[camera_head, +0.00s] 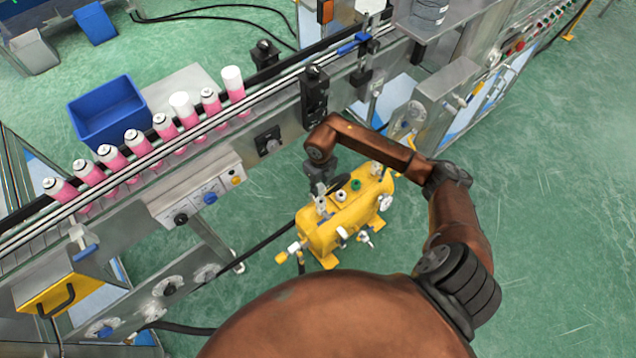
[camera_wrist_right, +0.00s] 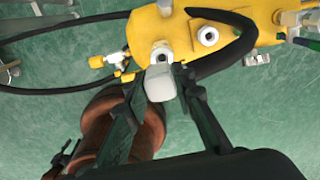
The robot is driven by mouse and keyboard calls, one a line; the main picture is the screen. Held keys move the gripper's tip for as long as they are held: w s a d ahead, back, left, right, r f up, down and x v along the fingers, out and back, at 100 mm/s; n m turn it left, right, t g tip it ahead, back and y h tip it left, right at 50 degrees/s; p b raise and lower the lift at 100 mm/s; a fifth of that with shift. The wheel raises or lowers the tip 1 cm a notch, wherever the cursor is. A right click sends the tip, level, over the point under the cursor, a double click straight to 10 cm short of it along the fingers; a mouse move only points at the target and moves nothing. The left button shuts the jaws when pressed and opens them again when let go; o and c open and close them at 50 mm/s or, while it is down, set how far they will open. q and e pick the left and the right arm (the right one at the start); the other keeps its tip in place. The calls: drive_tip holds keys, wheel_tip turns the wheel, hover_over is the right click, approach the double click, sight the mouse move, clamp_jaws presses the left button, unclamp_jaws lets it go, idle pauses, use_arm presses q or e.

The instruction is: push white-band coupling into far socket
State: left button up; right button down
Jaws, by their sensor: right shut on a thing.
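My right gripper (camera_head: 321,188) reaches down over the yellow tank unit (camera_head: 318,232). In the right wrist view its dark fingers (camera_wrist_right: 160,78) are shut on a pale grey-white coupling (camera_wrist_right: 160,88). A white band on it cannot be made out. The coupling overlaps the lower edge of a white ringed socket (camera_wrist_right: 162,53) on the yellow unit; whether it touches or is seated I cannot tell. A second white ringed socket (camera_wrist_right: 207,36) lies to the right, apart from it. A thick black hose (camera_wrist_right: 228,62) loops beside the coupling. My left gripper is not in view.
A green fitting (camera_head: 356,184) sits on top of the yellow unit. A conveyor with several pink cans (camera_head: 112,157) and a blue bin (camera_head: 108,110) stand at the left. A black hose (camera_head: 268,240) runs between the unit and the machine. Green floor is free at the right.

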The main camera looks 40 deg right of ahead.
drive_tip(key=shift+s+d+f+b, duration=0.15)
drive_tip(key=shift+f+b, duration=0.25)
drive_tip(key=shift+f, duration=0.2)
wheel_tip(320, 180, down, 3)
drive_tip(key=shift+f+b, duration=0.1)
drive_tip(key=shift+b, duration=0.95)
drive_tip(key=shift+f, duration=0.2)
drive_tip(key=shift+f+b, duration=0.3)
drive_tip(key=shift+f, duration=0.15)
use_arm(q)
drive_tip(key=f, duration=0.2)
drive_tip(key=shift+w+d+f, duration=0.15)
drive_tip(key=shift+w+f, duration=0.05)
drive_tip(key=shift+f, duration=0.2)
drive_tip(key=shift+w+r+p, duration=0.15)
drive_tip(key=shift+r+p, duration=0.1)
drive_tip(key=shift+p, duration=0.05)
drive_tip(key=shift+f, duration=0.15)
use_arm(e)
drive_tip(key=shift+f, duration=0.5)
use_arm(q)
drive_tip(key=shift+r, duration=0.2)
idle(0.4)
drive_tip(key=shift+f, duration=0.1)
use_arm(e)
drive_tip(key=shift+f, duration=0.2)
idle(0.3)
